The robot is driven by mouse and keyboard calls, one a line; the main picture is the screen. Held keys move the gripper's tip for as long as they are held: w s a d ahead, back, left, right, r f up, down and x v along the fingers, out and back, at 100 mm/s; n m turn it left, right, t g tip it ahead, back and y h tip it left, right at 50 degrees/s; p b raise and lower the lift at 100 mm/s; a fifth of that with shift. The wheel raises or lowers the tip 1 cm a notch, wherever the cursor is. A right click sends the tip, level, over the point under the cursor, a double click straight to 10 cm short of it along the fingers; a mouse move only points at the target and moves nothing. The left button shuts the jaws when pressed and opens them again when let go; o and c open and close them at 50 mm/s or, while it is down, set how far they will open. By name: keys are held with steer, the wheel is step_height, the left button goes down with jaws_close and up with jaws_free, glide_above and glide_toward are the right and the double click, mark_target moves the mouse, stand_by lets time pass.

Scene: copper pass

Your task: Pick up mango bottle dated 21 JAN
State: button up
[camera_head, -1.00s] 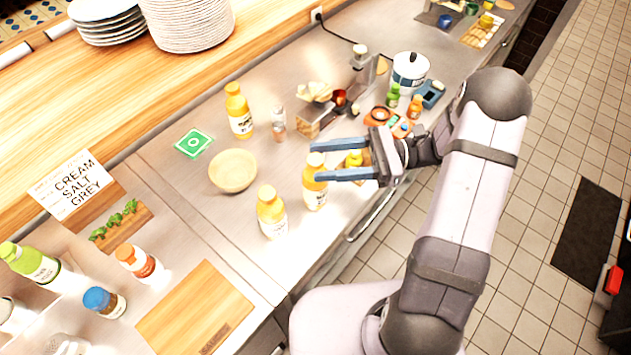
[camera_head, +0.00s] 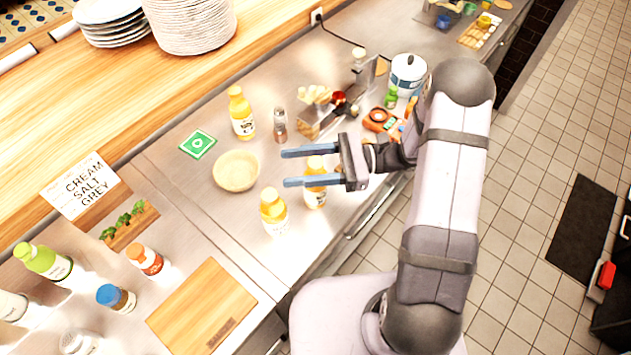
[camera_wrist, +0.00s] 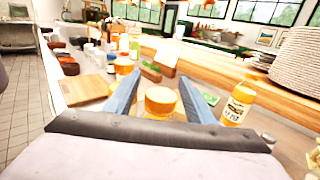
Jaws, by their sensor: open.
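Three yellow-orange bottles with white labels stand upright on the steel counter: a back bottle (camera_head: 242,112), a front-left bottle (camera_head: 272,212) and a front-right bottle (camera_head: 315,192). Their dates are too small to read in the head view. My gripper (camera_head: 285,168) is open and empty, pointing left above the counter; its lower finger crosses in front of the front-right bottle. In the wrist view, the back bottle (camera_wrist: 237,103) stands right of the fingers, its label blurred.
A wooden bowl (camera_head: 236,170) and green card (camera_head: 198,145) lie left of the gripper. A shaker (camera_head: 280,125) stands by the back bottle. A cutting board (camera_head: 202,305), sign (camera_head: 80,188) and other bottles are at lower left. A white pot (camera_head: 408,72) stands behind.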

jaws_close()
steer(key=shift+r, duration=0.2)
